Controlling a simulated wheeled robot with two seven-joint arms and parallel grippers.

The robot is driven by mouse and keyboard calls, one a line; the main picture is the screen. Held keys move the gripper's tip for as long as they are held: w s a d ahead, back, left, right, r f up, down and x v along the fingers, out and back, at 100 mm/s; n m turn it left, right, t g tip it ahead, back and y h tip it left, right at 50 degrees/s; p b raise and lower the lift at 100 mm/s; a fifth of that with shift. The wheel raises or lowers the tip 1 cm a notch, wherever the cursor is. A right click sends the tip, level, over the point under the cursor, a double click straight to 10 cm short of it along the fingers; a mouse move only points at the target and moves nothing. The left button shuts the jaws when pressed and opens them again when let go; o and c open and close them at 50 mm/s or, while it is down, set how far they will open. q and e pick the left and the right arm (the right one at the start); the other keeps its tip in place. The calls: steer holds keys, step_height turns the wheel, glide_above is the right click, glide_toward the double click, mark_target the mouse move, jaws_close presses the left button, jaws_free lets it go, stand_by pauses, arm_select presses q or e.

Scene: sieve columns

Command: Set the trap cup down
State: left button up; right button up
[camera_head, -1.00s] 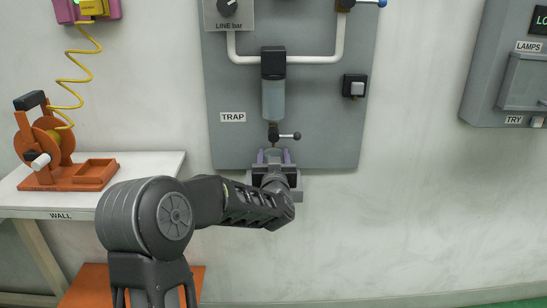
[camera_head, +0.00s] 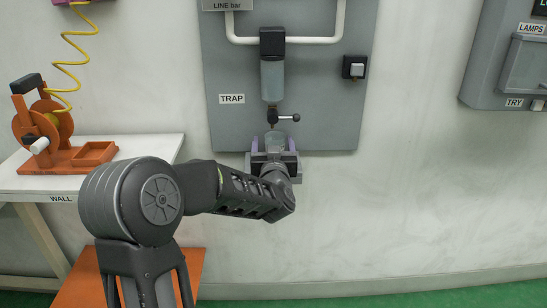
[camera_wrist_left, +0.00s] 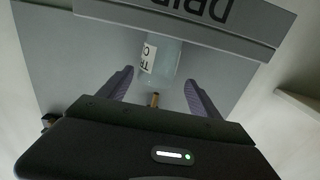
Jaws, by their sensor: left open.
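The trap cup (camera_head: 275,143) is a small clear cup under the drain valve (camera_head: 273,118) of the trap. In the left wrist view the cup (camera_wrist_left: 164,62) has a white label, partly readable. That view is upside down, and the cup's base meets the grey drip ledge (camera_wrist_left: 180,22) there. My left gripper (camera_head: 273,145) is open, with a purple finger on each side of the cup. In the left wrist view the fingers (camera_wrist_left: 159,78) stand clear of the cup's sides. My gripper hides much of the ledge in the head view. My right gripper is not in view.
The trap's clear bowl (camera_head: 272,82) hangs on the grey panel (camera_head: 225,125) above the cup. A white table (camera_head: 110,187) with an orange crank device (camera_head: 55,130) stands at the left. A grey lamp box (camera_head: 500,75) hangs at the right. The wall below the panel is clear.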

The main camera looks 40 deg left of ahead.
arm_select(q)
steer(key=v, duration=0.8)
steer(key=shift+s+d, duration=0.25)
steer(key=shift+s, duration=0.05)
stand_by(0.3)
steer(key=s+d+f+m+g+h, duration=0.1)
steer(key=d+f+g+h, duration=0.15)
steer(key=d+f, duration=0.6)
steer(key=s+d+f+m+g+h, duration=0.15)
steer(key=d+f+h, duration=0.3)
steer(key=f, duration=0.75)
steer(key=d+f+m+g+h, duration=0.1)
steer(key=d+f+m+h, duration=0.15)
steer(key=d+f, duration=0.65)
steer(key=s+d+f+g+h, duration=0.1)
steer(key=s+d+f+g, duration=0.2)
steer(key=s+f, duration=0.3)
steer(key=s+d+f+g+h, duration=0.2)
steer(key=s+d+f, duration=0.3)
steer(key=s, duration=0.5)
steer(key=s+d+f+g+h, duration=0.2)
steer(key=s+d+f+g, duration=0.1)
steer(key=s+f, duration=0.3)
steer(key=s+d, duration=0.1)
steer(key=s, duration=0.1)
steer(key=shift+s+d+f+m+g, duration=0.25)
steer(key=shift+s+f+m+g, duration=0.05)
steer(key=shift+s+f+g, duration=0.1)
steer(key=shift+w+r+h, duration=0.1)
steer(key=shift+h, duration=0.15)
